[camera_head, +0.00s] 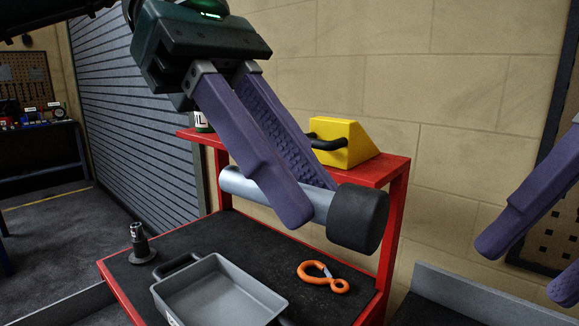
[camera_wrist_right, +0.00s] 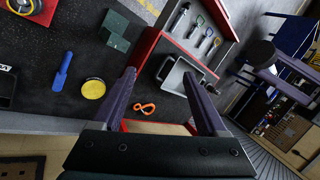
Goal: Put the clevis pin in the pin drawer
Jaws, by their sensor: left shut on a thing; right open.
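My left gripper (camera_head: 308,195) is shut on a grey cylinder with a wide black head, which looks like the clevis pin (camera_head: 358,220). It holds the pin lying nearly level above the red cart; the black head points right. The black head also seems to show at the upper right of the right wrist view (camera_wrist_right: 262,52). My right gripper (camera_head: 525,268) is open and empty at the right edge; its spread fingers show in the right wrist view (camera_wrist_right: 160,88). A pulled-out drawer with several tools (camera_wrist_right: 222,62) shows there; I cannot tell whether it is the pin drawer.
The red cart (camera_head: 392,235) carries a grey tray (camera_head: 270,300), an orange hook (camera_head: 323,277) and a dark flanged part (camera_head: 140,244). A yellow wedge (camera_head: 342,142) stands on its upper shelf. A yellow disc (camera_wrist_right: 94,88) and blue tool (camera_wrist_right: 62,72) lie on a dark surface.

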